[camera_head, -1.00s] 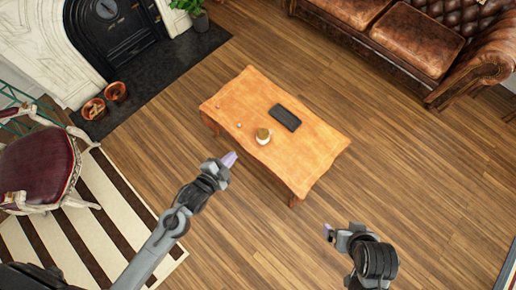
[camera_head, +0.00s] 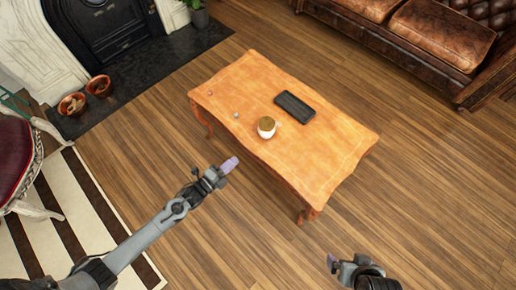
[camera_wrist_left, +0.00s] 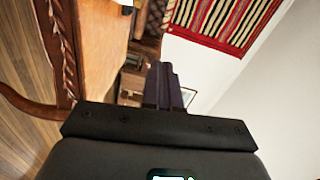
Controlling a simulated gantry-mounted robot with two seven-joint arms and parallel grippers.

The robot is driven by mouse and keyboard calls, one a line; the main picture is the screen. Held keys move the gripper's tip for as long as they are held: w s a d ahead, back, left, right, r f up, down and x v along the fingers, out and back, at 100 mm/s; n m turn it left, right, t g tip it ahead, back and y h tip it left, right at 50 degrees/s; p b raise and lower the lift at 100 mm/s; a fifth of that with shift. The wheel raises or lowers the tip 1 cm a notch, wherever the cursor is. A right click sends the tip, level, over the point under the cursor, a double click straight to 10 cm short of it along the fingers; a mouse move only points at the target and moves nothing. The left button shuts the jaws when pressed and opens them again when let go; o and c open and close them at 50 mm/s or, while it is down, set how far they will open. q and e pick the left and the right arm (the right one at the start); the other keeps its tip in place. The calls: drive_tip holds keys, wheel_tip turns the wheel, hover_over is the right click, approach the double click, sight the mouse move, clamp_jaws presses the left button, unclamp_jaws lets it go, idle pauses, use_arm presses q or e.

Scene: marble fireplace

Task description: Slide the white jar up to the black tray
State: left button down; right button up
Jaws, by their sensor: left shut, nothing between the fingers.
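The white jar (camera_head: 266,131) with a brownish top stands upright on the wooden table, near its front long edge. The black tray (camera_head: 294,107) lies flat on the table, behind and to the right of the jar, with a small gap between them. My left gripper (camera_head: 231,163) is shut and empty, in front of the table and short of the jar. In the left wrist view its dark fingers (camera_wrist_left: 163,88) are together, and a bit of a white thing shows at the top edge. My right gripper (camera_head: 334,262) is at the bottom right, away from the table; its fingers are unclear.
The wooden table (camera_head: 335,150) also holds two small items, one a small ball (camera_head: 236,115), on its left part. A leather sofa (camera_head: 400,35) stands behind, a fireplace (camera_head: 90,45) at upper left, a chair (camera_head: 20,165) at left. Floor in front is clear.

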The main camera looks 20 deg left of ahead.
use_arm(q)
wheel_tip(320, 180, down, 8)
drive_tip(key=w+a+r+b, duration=0.1)
drive_tip(key=w+a+b, duration=0.1)
drive_tip(key=b, duration=0.3)
drive_tip(key=m+b, duration=0.1)
drive_tip(key=b, duration=1.3)
approach(261, 133)
drive_tip(key=shift+t, duration=0.3)
drive_tip(key=x, duration=0.3)
drive_tip(key=f+x, duration=0.1)
drive_tip(key=x, duration=0.1)
drive_tip(key=shift+w+d, duration=0.15)
drive_tip(key=shift+d, duration=0.25)
drive_tip(key=shift+w+d+r, duration=0.15)
drive_tip(key=shift+w+d, duration=0.1)
drive_tip(key=shift+w, duration=0.35)
use_arm(e)
wheel_tip(261, 133, down, 22)
drive_tip(key=shift+d+r, duration=0.1)
